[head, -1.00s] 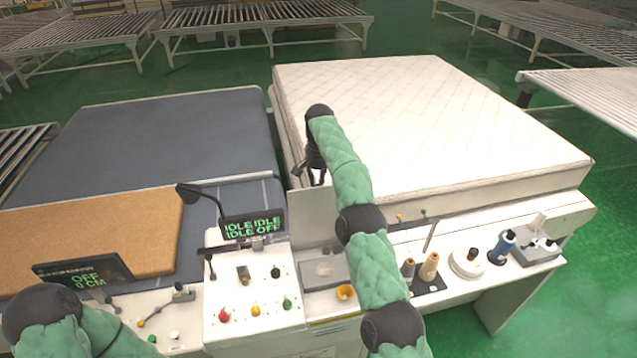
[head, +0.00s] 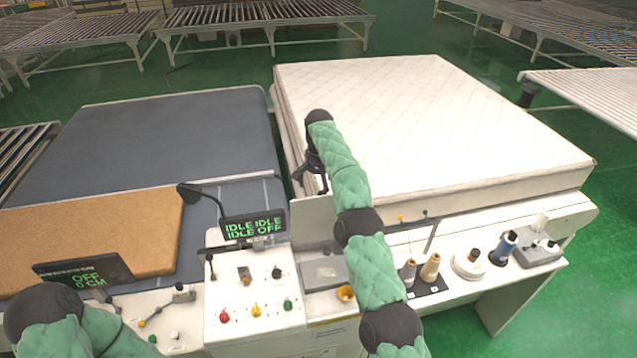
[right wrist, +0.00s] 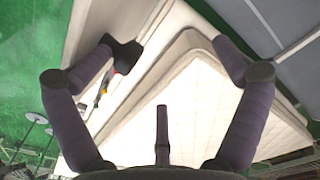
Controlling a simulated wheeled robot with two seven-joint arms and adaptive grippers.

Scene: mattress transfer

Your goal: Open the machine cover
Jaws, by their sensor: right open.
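A white upright panel (head: 312,216), which looks like the machine cover, stands in the gap between the grey bed and the mattress, behind the control console. My right gripper (head: 311,185) is just above this panel, beside the mattress's left side. Its fingers are spread in the right wrist view (right wrist: 172,50), with nothing visibly held. I cannot tell whether a finger touches the panel. My left arm shows at the lower left of the head view, but its gripper is out of view.
A quilted white mattress (head: 430,120) lies to the right of my right gripper. A console with coloured buttons (head: 256,310) and a display (head: 253,226) is in front. Thread cones (head: 430,267) stand on the right ledge. A brown board (head: 100,232) lies on the grey bed (head: 170,140).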

